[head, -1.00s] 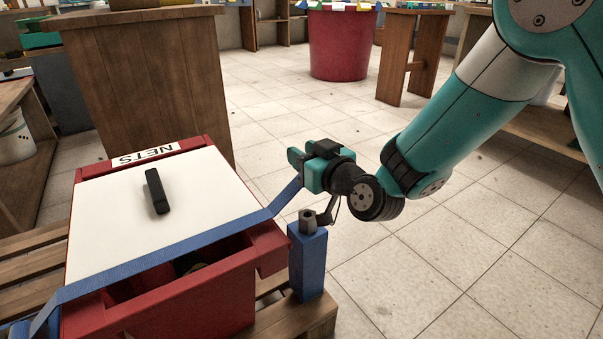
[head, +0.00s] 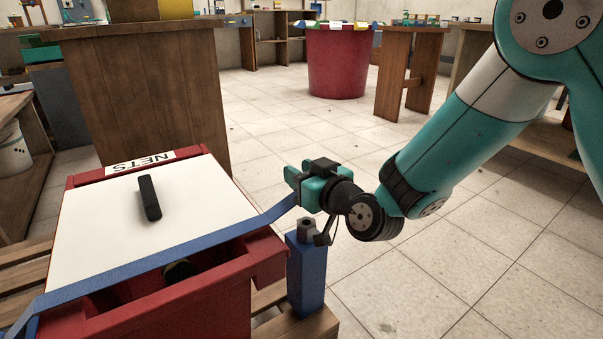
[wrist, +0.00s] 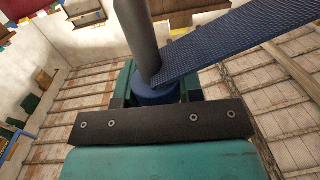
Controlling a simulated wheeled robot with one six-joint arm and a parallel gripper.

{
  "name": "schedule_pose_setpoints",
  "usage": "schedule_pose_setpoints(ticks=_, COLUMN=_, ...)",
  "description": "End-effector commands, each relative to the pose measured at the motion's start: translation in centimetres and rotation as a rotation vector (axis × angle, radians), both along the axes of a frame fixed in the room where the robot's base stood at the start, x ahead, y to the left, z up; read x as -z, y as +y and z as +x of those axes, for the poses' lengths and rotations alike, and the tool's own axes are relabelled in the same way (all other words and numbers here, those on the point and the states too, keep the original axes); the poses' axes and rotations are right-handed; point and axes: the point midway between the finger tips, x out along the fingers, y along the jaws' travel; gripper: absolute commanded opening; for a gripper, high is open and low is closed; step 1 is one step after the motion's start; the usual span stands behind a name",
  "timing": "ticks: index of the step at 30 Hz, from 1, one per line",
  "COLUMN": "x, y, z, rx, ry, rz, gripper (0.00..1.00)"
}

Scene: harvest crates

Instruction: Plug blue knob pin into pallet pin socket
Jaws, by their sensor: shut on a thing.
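My gripper (head: 295,183) is shut on the blue knob pin, just above and behind the post in the head view. In the wrist view the round blue knob (wrist: 155,90) sits between the fingers, with a grey shaft (wrist: 139,35) standing out from it. A blue strap (head: 180,250) runs from the knob across the crate; it also shows in the wrist view (wrist: 235,48). The pallet pin socket (head: 306,226) is a dark hexagonal collar on top of a blue post (head: 306,280). The pin is apart from the socket. In the head view the pin is hidden.
A red crate (head: 200,306) with a white lid (head: 100,220), black handle (head: 150,198) and NETS label stands on the wooden pallet (head: 312,328), left of the post. A wooden cabinet (head: 145,95) stands behind. The tiled floor (head: 450,270) right of the post is clear.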

Motion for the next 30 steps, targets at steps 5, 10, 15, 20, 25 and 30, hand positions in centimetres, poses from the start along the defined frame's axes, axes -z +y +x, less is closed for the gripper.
schedule_pose_setpoints(ticks=5, x=2.0, y=0.0, z=0.0, rx=0.000, ry=-0.001, rz=0.001, gripper=0.03)
schedule_pose_setpoints(ticks=10, x=2.4, y=0.0, z=0.0, rx=0.000, ry=-0.001, rz=0.001, gripper=0.03)
schedule_pose_setpoints(ticks=15, x=2.3, y=0.0, z=0.0, rx=0.000, ry=-0.001, rz=0.001, gripper=0.03)
schedule_pose_setpoints(ticks=20, x=2.3, y=0.0, z=0.0, rx=0.000, ry=0.000, rz=0.000, gripper=0.03)
schedule_pose_setpoints(ticks=25, x=2.3, y=0.0, z=0.0, rx=0.000, ry=0.000, rz=0.000, gripper=0.03)
schedule_pose_setpoints(ticks=30, x=2.3, y=0.0, z=0.0, rx=0.000, ry=0.000, rz=0.001, gripper=0.03)
